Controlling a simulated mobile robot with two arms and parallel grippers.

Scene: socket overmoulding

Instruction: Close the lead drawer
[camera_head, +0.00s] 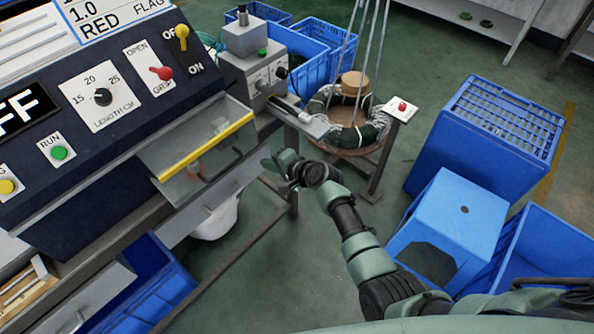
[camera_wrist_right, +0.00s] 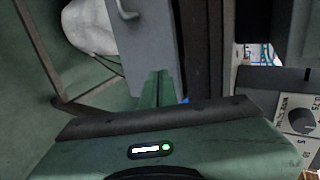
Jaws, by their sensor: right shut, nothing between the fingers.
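A grey drawer front (camera_head: 216,200) shows below the clear guard on the right part of the machine. A dark bar handle (camera_head: 228,163) shows through or just below the guard. My right gripper (camera_head: 270,164) is shut and empty, just right of this front's end. In the right wrist view its green fingers (camera_wrist_right: 160,88) lie together at the lower end of a grey panel (camera_wrist_right: 153,42) with a handle (camera_wrist_right: 126,10); I cannot tell whether they touch it. Another grey drawer front (camera_head: 95,300) with a handle is at the lower left. No label tells which is the lead drawer. My left gripper is out of view.
The yellow-edged guard (camera_head: 206,146) juts out above the grey front. A bench leg (camera_head: 291,165) stands close behind my right gripper. A wire coil stand (camera_head: 350,125), a blue stool (camera_head: 455,215) and blue crates (camera_head: 485,130) stand to the right. Open floor (camera_head: 280,270) lies below.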

